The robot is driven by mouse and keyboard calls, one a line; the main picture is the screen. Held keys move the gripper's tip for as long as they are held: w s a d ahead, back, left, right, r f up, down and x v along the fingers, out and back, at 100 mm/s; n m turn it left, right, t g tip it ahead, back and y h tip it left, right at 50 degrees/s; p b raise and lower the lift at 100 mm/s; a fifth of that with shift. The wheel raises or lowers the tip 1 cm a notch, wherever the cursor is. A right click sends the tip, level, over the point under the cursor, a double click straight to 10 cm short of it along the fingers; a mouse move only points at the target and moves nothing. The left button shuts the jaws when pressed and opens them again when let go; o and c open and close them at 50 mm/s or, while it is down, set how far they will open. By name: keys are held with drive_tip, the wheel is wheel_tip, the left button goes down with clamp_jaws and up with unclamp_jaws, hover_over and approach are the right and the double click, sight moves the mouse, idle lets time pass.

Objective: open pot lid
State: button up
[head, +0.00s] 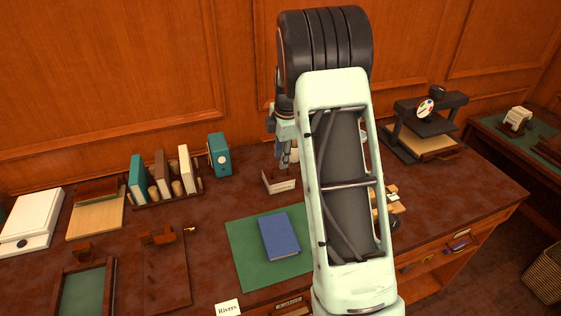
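My arm fills the middle of the head view and hides a large part of the desk. My gripper (284,158) shows partly at the left of the arm, pointing down over the back of the desk. Its fingers are small and partly covered, so I cannot tell whether they are open or shut. I cannot make out a pot or a pot lid. A small pale shape shows close by the fingers, too covered to name. A small box with a pale label (280,183) stands just below the gripper.
The brown desk (206,262) holds a green mat (240,250) with a blue book (280,236). A book rack with several books (162,178) and a teal box (219,155) stand at the back left. A black press-like stand (425,125) is at the right.

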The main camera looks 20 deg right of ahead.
drive_tip(key=shift+w+f, duration=0.15)
drive_tip(key=shift+f, duration=0.7)
drive_tip(key=shift+w+f, duration=0.15)
drive_tip(key=shift+f, duration=0.65)
clamp_jaws()
